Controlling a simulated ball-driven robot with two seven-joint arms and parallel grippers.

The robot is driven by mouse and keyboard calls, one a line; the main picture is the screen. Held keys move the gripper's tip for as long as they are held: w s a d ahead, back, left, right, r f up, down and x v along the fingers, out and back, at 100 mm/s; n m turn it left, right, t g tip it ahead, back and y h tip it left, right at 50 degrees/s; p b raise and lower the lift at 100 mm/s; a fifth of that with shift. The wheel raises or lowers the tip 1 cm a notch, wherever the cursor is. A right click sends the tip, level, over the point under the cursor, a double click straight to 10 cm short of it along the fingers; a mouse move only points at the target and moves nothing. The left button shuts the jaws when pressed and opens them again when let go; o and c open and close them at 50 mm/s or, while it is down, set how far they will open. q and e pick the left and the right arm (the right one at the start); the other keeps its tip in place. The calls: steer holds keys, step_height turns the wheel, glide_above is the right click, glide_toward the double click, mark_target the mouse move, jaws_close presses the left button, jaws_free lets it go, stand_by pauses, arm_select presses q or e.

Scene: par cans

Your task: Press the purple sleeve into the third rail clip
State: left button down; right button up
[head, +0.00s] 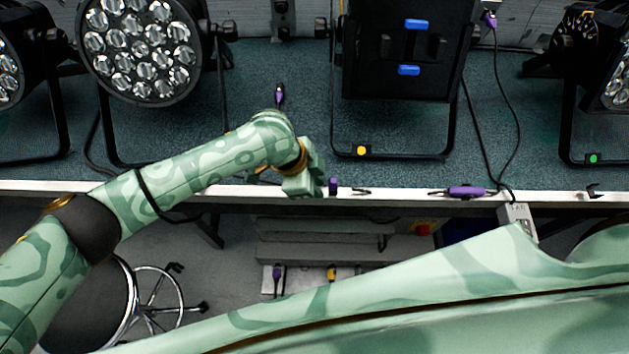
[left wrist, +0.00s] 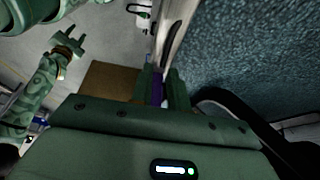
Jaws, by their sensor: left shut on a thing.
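My left gripper (head: 312,184) is at the bench's front rail, shut on a purple sleeve. The end of that purple sleeve (head: 333,186) shows just right of the fingers. In the left wrist view, the purple sleeve (left wrist: 157,88) sits between the two green fingers, against the pale rail edge. Whether the held sleeve is seated in a clip is hidden. My right gripper (left wrist: 70,42) shows in the left wrist view with its fingers apart, empty.
A second purple sleeve (head: 466,192) lies along the rail, on a black cable. Par cans (head: 140,50) stand on the teal bench top (head: 285,145). A grey box (head: 517,220) hangs below the rail. A round stool (head: 95,310) stands on the floor at left.

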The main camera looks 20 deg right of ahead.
arm_select(q)
steer(key=shift+s+a+f, duration=0.15)
steer(key=shift+f, duration=0.25)
